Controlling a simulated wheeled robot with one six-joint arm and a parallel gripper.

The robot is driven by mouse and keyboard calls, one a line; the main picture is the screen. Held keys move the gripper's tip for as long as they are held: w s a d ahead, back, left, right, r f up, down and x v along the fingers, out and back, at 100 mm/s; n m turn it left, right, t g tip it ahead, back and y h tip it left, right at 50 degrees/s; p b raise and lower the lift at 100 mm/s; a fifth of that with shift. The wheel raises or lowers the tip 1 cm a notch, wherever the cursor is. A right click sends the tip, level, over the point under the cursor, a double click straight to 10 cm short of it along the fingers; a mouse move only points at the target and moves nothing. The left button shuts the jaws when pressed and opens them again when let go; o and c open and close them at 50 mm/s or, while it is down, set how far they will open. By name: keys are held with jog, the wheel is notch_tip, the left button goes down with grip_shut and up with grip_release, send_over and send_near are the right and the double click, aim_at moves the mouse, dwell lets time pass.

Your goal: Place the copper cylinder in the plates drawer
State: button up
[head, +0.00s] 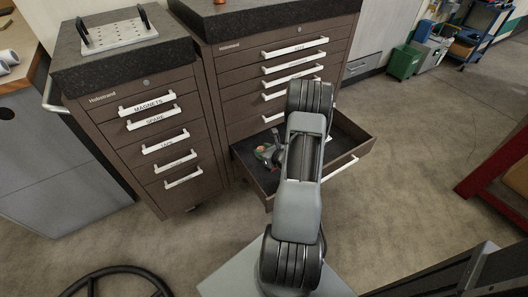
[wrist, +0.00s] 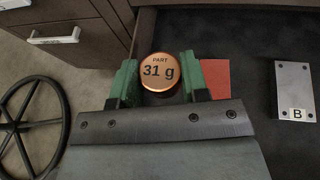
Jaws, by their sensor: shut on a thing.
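The copper cylinder (wrist: 161,72), its top marked "PART 31 g", sits upright between the green fingers of my gripper (wrist: 158,80), which is shut on it. In the head view my gripper (head: 268,152) is at the left part of an open drawer (head: 357,142), low in the brown cabinet. My arm hides part of the drawer and its label. A metal plate marked B (wrist: 294,88) lies on the drawer's dark floor in the wrist view, right of the cylinder. I cannot tell whether the cylinder touches the floor.
A flat red piece (wrist: 216,78) shows just right of the gripper. The cabinet front (wrist: 95,30) with a handle is close at left. A narrower cabinet (head: 150,125) with a MAGNETS drawer stands at left. A red-framed bench (head: 495,170) is at right, with clear floor between.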

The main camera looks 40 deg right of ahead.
jog(key=shift+w+d+f+b, duration=0.2)
jog(key=shift+w+f+b, duration=0.3)
jog(key=shift+w+f, duration=1)
jog(key=shift+w+d+f+b, duration=0.15)
jog(key=shift+w+f+b, duration=0.4)
jog(key=shift+w+f, duration=0.95)
jog(key=shift+w+d+f+b, duration=0.2)
jog(key=shift+w+f+b, duration=0.3)
jog(key=shift+w+f, duration=1)
jog(key=shift+w+f+b, duration=0.35)
jog(key=shift+f, duration=0.25)
jog(key=shift+w+f+b, duration=0.3)
jog(key=shift+f, duration=0.25)
jog(key=shift+f+b, duration=0.4)
jog(key=shift+b, duration=0.05)
jog(key=shift+f, duration=0.2)
jog(key=o, duration=1.1)
